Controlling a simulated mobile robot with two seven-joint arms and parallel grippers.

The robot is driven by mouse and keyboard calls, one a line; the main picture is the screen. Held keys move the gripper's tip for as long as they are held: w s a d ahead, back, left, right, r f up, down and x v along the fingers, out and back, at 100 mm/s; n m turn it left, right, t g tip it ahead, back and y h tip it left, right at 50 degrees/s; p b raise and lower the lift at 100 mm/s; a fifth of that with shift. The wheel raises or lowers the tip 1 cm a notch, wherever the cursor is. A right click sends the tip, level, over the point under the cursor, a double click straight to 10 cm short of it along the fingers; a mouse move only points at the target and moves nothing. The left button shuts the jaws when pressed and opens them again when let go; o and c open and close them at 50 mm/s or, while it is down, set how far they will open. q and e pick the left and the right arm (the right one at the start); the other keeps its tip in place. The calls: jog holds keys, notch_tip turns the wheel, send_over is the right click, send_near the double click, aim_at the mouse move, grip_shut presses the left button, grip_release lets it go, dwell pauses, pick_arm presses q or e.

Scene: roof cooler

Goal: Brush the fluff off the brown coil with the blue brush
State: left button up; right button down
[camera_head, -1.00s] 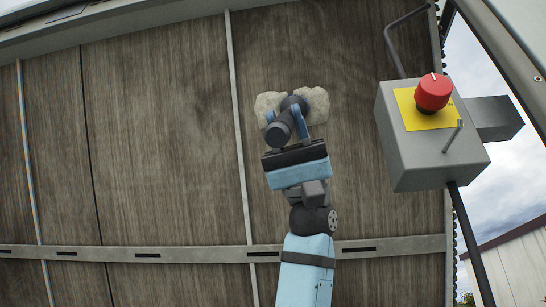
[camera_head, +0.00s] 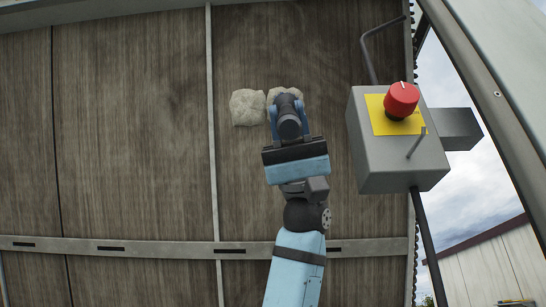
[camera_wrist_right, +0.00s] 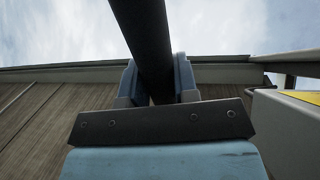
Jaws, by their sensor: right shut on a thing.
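The brown coil (camera_head: 130,130) is a large upright panel with fine vertical fins. Two pale, lumpy clumps of fluff sit on it. The left clump (camera_head: 248,107) shows whole; the right clump (camera_head: 285,93) is partly hidden behind my right gripper (camera_head: 288,116). That gripper is shut on a dark round bar, taken as the brush's handle (camera_head: 288,125). In the right wrist view the handle (camera_wrist_right: 150,35) runs up between the blue fingers. The brush's head and any blue on it are hidden, so I cannot tell whether it touches the fluff. My left gripper is out of view.
A grey control box (camera_head: 395,155) with a red knob (camera_head: 401,99) on a yellow plate stands right of my right arm. A dark bent pipe (camera_head: 368,45) rises above it. A metal rail (camera_head: 120,247) crosses the coil low down. The coil's left part is clear.

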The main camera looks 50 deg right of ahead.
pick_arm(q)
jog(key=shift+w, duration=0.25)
pick_arm(e)
jog(key=shift+s+d, duration=1.1)
jog(key=shift+s, duration=0.2)
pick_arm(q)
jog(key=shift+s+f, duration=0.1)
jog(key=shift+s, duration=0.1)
pick_arm(e)
jog(key=shift+w, duration=0.1)
jog(key=shift+w+a, duration=1.05)
jog(key=shift+w, duration=0.05)
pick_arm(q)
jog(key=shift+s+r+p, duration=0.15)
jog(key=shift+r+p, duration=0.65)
pick_arm(e)
jog(key=w+a, duration=0.4)
jog(key=w, duration=0.1)
jog(key=shift+a, duration=0.1)
